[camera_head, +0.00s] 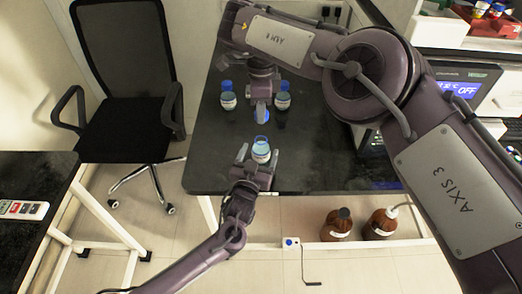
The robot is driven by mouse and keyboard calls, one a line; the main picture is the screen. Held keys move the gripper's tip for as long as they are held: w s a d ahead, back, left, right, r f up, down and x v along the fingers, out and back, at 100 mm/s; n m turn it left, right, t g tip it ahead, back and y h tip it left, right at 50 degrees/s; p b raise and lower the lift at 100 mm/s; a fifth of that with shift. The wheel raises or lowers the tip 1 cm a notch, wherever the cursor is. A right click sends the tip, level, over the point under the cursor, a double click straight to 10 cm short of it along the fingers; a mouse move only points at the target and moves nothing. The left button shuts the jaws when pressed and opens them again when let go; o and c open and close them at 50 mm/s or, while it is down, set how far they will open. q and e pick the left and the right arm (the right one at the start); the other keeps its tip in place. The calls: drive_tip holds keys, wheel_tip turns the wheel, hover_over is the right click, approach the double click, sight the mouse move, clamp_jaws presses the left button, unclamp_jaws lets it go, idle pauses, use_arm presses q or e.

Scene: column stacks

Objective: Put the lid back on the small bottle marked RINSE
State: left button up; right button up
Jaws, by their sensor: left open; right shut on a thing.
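A small bottle (261,151) with a pale label stands near the front edge of the black table (315,160). Its top looks light blue and without a cap. The print on its label is too small to read. My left gripper (258,157) is open, with one finger on each side of this bottle; I cannot tell whether they touch it. My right gripper (261,104) comes from the back of the table and is shut on a blue lid (261,114). The lid is farther back than the bottle and apart from it.
Two more blue-capped bottles, one on the left (228,99) and one on the right (282,100), stand on either side of my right gripper. An instrument with a lit display (462,90) is at the right. A black chair (124,75) is left of the table. Brown bottles (337,225) are below.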

use_arm(q)
drive_tip(key=c, duration=1.4)
drive_tip(key=shift+c, duration=0.2)
use_arm(e)
drive_tip(key=shift+f, duration=2.5)
drive_tip(key=shift+f, duration=0.1)
drive_tip(key=shift+f, duration=0.75)
drive_tip(key=shift+f, duration=0.6)
